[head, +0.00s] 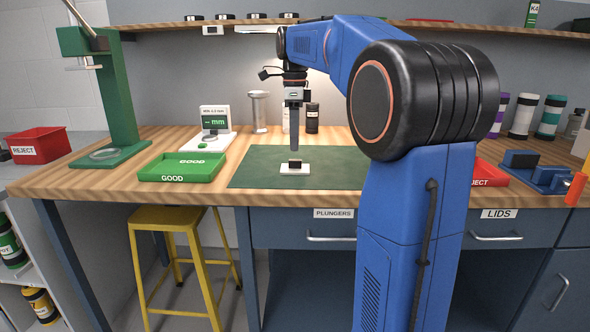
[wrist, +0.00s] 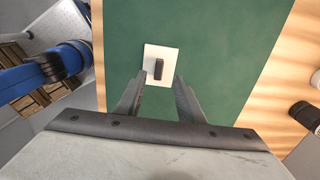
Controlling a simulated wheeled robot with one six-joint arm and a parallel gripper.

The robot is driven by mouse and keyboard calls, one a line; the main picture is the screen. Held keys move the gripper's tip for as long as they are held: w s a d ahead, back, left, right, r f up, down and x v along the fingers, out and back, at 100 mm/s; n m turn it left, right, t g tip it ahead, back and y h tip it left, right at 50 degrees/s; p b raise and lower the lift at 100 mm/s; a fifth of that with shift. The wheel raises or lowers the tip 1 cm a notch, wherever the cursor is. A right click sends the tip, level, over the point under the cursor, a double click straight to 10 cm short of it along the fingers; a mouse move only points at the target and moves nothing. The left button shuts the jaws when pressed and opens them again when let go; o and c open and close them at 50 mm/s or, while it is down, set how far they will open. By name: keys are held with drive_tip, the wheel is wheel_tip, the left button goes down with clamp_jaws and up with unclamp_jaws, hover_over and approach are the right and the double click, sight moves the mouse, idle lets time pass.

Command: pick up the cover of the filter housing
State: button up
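A small white square plate (head: 295,172) lies on the green mat (head: 250,166) with a small dark block (head: 295,163) standing on it. In the wrist view the plate (wrist: 149,80) and the block (wrist: 159,66) show just past the fingertips. I cannot tell whether this is the filter housing or its cover, and nothing else is clearly marked as such. My gripper (head: 294,150) points down above the plate, near the block. In the wrist view my gripper (wrist: 160,78) has its two fingers apart with nothing held between them.
A green GOOD tray (head: 180,172) lies left of the mat, with a gauge reading mm (head: 214,122) behind it. A green press stand (head: 112,100) stands farther left. A red tray (head: 488,175) and a blue fixture (head: 530,165) are at the right. The mat is otherwise clear.

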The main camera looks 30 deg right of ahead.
sight(295, 160)
drive_tip(key=shift+s+f, duration=0.15)
drive_tip(key=shift+f, duration=2.6)
clamp_jaws()
